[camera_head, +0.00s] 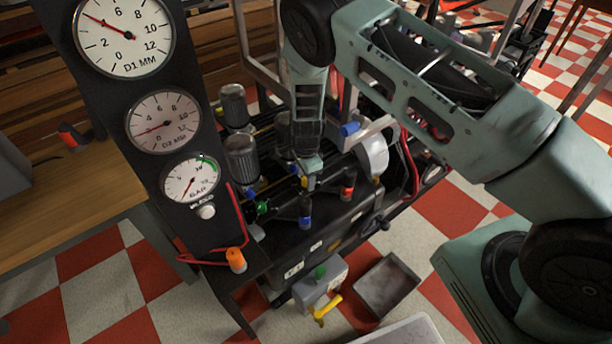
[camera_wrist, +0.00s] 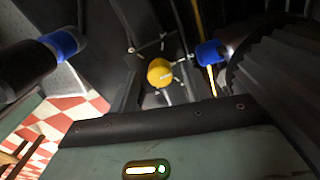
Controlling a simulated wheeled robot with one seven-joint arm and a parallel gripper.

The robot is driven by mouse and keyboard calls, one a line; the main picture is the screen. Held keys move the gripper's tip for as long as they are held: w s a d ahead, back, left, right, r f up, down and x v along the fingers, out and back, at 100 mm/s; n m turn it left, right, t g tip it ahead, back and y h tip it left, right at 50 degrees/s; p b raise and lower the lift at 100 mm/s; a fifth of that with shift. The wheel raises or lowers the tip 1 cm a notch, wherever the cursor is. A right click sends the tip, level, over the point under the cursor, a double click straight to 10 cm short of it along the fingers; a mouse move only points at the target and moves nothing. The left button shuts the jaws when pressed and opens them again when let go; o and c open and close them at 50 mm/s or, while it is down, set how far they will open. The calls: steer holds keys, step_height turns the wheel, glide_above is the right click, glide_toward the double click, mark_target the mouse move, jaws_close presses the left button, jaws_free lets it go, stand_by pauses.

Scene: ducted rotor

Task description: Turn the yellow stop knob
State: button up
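A round yellow knob (camera_wrist: 160,72) with a small dark mark on its face shows near the middle of the wrist view, among thin metal rods. It appears free, with nothing gripping it. My gripper (camera_head: 310,174) points down over the machine in the head view. A small yellow spot shows right by its tip there; I cannot tell if it is the same knob. In the wrist view my gripper's housing fills the lower part, and its fingertips are not clearly seen, so its opening is unclear.
Blue-ended parts flank the knob, left (camera_wrist: 68,42) and right (camera_wrist: 209,52). A black panel with three dials (camera_head: 164,120) stands at left. Motors (camera_head: 241,155) and a white wheel (camera_head: 374,155) crowd the machine. A yellow handle (camera_head: 326,311) and grey tray (camera_head: 387,286) sit low in front.

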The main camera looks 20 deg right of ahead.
step_height(320, 180, up, 12)
steer(key=p, duration=0.1)
stand_by(0.5)
steer(key=shift+r, duration=0.1)
stand_by(0.4)
steer(key=s+a+r+n+g+y, duration=0.1)
steer(key=s+a+r+n, duration=0.45)
steer(key=s+r, duration=0.3)
steer(key=s+a+r+n+y, duration=0.1)
steer(key=s+a+r+n, duration=0.3)
steer(key=s+r+n, duration=0.35)
steer(key=s+d+r+n, duration=0.1)
steer(key=s+r+n, duration=0.25)
steer(key=s, duration=0.25)
steer(key=s+d+r+n+t+h, duration=0.1)
steer(key=s+r+n, duration=0.1)
steer(key=s+n, duration=0.3)
steer(key=s+d+r+n, duration=0.1)
steer(key=s+r+n, duration=0.2)
steer(key=s, duration=0.4)
step_height(320, 180, up, 14)
steer(key=p, duration=1.3)
steer(key=shift+w+f+p, duration=0.15)
steer(key=shift+f+p, duration=0.05)
steer(key=shift+p, duration=0.2)
